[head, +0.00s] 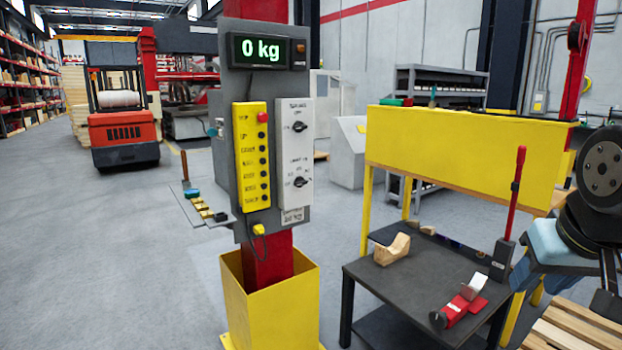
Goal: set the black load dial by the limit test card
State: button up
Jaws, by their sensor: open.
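A white control box (294,152) on the grey panel carries two black dials, an upper dial (299,127) and a lower dial (300,182). Their small labels are too blurred to read, so I cannot tell which is the load dial. A small white printed card (292,216) sits at the box's lower edge; its text is not legible, and I cannot tell if it is the limit test card. A display (262,51) above reads "0 kg" in green.
A yellow button box (251,156) is left of the dials. A small side shelf (188,207) holds small parts. A yellow bin (267,312) surrounds the red post. A black table (420,275) with a red tool stands right. Open floor lies left.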

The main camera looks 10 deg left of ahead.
aim_at(299, 181)
jog(key=u, duration=0.35)
jog(key=i, duration=1.15)
jog(key=u, duration=0.45)
jog(key=k, duration=0.85)
jog(key=u, duration=0.2)
jog(key=i, duration=0.85)
jog(key=z, duration=0.05)
